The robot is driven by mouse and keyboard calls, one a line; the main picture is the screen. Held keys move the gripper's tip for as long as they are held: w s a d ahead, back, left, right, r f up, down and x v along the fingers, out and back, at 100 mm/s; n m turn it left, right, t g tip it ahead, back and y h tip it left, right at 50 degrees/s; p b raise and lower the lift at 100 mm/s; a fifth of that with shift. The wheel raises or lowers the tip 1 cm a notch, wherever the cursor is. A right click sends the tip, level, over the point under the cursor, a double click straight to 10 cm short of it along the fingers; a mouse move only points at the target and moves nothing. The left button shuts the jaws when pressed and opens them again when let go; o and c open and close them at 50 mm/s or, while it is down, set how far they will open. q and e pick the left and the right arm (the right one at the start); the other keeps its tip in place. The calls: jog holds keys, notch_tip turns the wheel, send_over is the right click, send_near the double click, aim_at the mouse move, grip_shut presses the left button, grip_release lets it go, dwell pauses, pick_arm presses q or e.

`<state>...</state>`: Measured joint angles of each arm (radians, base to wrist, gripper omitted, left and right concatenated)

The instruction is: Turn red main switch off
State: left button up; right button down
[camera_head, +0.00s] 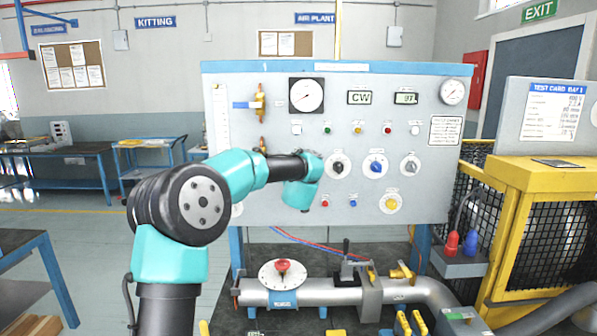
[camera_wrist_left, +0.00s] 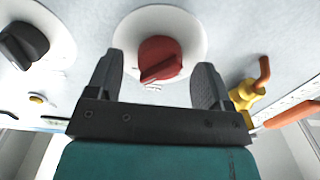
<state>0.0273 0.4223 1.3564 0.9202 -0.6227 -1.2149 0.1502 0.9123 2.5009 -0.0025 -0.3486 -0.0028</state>
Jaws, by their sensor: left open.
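The red main switch (camera_wrist_left: 161,59) is a red rotary knob on a round white plate (camera_wrist_left: 196,25) on the grey panel. In the left wrist view its raised grip slants from lower left to upper right. My left gripper (camera_wrist_left: 156,66) is open, with one dark finger on each side of the knob. I cannot tell whether either finger touches it. In the head view my left arm's wrist covers the switch and the gripper's fingers. My right gripper is in neither view.
A black knob (camera_head: 338,165) is right of my left wrist, with a blue knob (camera_head: 376,166) beyond. A pipe (camera_head: 318,292) runs below; a yellow cage (camera_head: 540,185) stands right.

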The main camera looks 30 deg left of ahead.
pick_arm(q)
jog(key=shift+w+a, duration=0.3)
jog(key=shift+w, duration=0.2)
jog(key=c, duration=0.9)
